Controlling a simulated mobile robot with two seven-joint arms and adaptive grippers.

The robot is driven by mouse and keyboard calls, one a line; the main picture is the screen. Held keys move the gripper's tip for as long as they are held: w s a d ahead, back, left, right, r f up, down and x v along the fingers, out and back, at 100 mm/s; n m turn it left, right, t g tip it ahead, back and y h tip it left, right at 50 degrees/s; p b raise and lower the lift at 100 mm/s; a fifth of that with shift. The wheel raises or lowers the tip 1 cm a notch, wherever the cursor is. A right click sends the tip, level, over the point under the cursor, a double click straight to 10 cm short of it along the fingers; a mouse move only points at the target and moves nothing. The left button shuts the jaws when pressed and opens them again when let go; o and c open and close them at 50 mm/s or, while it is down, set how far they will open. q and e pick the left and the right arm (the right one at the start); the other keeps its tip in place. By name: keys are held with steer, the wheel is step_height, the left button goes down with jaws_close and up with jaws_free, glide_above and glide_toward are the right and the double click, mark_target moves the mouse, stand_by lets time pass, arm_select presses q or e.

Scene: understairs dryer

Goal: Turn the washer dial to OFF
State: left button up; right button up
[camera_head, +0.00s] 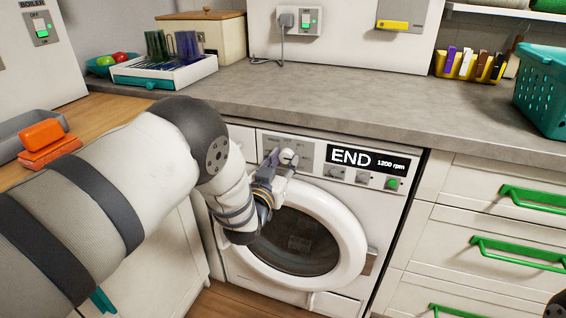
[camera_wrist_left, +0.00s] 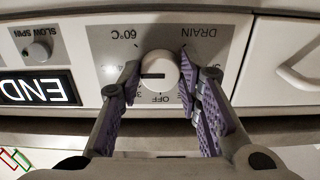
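The washer dial (camera_wrist_left: 158,72) is a round white knob with a dark mark, on a grey panel seen upside down in the left wrist view. The mark points left in that view, between the 60°C and 30 labels; OFF is printed below the dial. My left gripper (camera_wrist_left: 159,75) has one purple-padded finger on each side of the dial, seemingly both against its edges. In the head view the left gripper (camera_head: 275,172) reaches the control panel of the white washer (camera_head: 320,300), partly covering it.
The washer display (camera_head: 365,160) reads END, 1200 rpm. The round door (camera_head: 350,235) is shut below my left gripper. A grey worktop (camera_head: 340,100) overhangs the washer. Drawers with green handles (camera_head: 535,198) stand to the right. A teal basket (camera_head: 545,95) sits on the worktop.

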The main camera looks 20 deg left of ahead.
stand_by(0.3)
arm_select(q)
steer(key=n, duration=0.4)
steer(key=shift+p, duration=0.3)
steer(key=n, duration=0.4)
steer(key=shift+n, duration=0.3)
steer(key=n, duration=0.5)
steer(key=shift+f, duration=0.1)
steer(key=shift+d+n+b, duration=0.1)
steer(key=shift+n+b, duration=0.55)
steer(key=shift+n, duration=1.35)
steer(key=o, duration=1.1)
steer(key=shift+r, duration=0.2)
steer(key=shift+o, duration=0.2)
